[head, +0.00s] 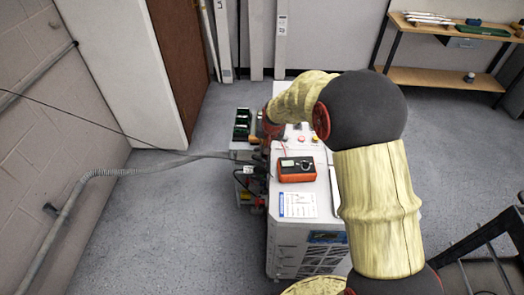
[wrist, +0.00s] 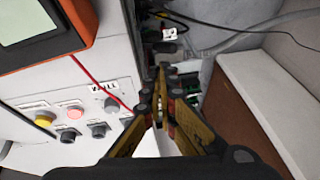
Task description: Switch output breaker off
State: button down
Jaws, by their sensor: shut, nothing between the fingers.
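My gripper (wrist: 160,78) is shut and empty in the wrist view. Its yellow-and-black fingers point at the side edge of the white cabinet (wrist: 128,40), close to dark fittings and terminals there. I cannot tell whether the fingertips touch anything. The output breaker cannot be made out for certain; the fingers cover part of that area. A white tag (wrist: 169,33) sits just beyond the fingertips. In the head view my arm covers much of the cabinet's far end.
An orange meter (head: 296,170) lies on the cabinet top (head: 318,180), with a red lead running from it. A grey conduit (head: 120,171) runs from the left wall to the cabinet's left side. A workbench (head: 440,77) stands far right. Floor left is clear.

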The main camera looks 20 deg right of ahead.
aim_at(261, 159)
jog(key=b+x, duration=0.3)
jog(key=x, duration=0.6)
jog(key=shift+w+f, duration=0.2)
jog(key=shift+f, duration=0.15)
